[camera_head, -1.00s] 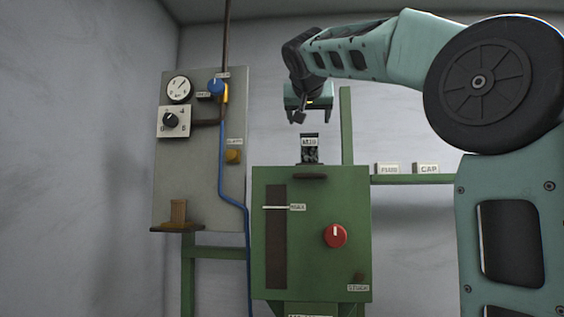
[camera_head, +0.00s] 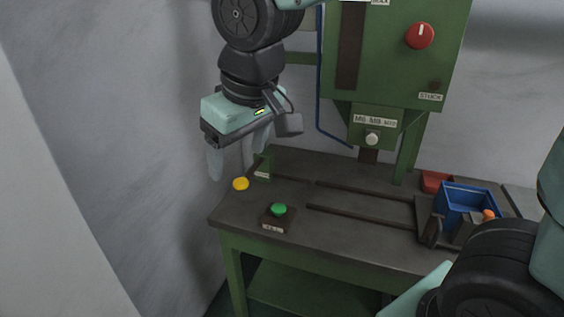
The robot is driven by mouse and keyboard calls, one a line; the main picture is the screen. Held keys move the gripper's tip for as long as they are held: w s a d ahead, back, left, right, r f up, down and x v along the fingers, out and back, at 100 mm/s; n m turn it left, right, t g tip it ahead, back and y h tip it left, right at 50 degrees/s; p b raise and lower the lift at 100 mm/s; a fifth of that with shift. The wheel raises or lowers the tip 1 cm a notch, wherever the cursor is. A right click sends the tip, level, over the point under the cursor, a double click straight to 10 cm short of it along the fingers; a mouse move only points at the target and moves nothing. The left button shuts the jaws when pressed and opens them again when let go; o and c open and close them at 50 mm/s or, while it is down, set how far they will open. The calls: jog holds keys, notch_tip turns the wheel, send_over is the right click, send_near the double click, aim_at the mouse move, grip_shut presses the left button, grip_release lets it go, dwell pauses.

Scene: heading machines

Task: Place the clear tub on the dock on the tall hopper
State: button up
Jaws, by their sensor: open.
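I cannot make out a clear tub in this view, and nothing here is plainly a tall hopper or its dock. A green machine housing (camera_head: 391,60) stands at the upper right, with its top cut off by the picture edge. My gripper (camera_head: 236,158) hangs at the left with its fingers pointing down. The fingers are apart and I see nothing held between them. It appears in front of the wall, near the back left corner of the bench (camera_head: 330,228).
A yellow button (camera_head: 241,184) and a green button (camera_head: 278,209) sit at the bench's left end. A blue bin (camera_head: 466,198), a red tray (camera_head: 434,181) and an orange-topped piece (camera_head: 488,214) are at the right. Dark rails run between.

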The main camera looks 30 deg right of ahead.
jog(key=s+a+f+n+g, duration=0.1)
jog(key=s+f+g, duration=0.1)
jog(key=s+f, duration=0.3)
jog(key=s+f+n+g, duration=0.1)
jog(key=s+f+n, duration=0.1)
jog(key=s+f, duration=0.4)
jog(key=s, duration=0.5)
jog(key=shift+s+a+g, duration=0.25)
jog(key=shift+a+g, duration=0.15)
jog(key=shift+f, duration=0.1)
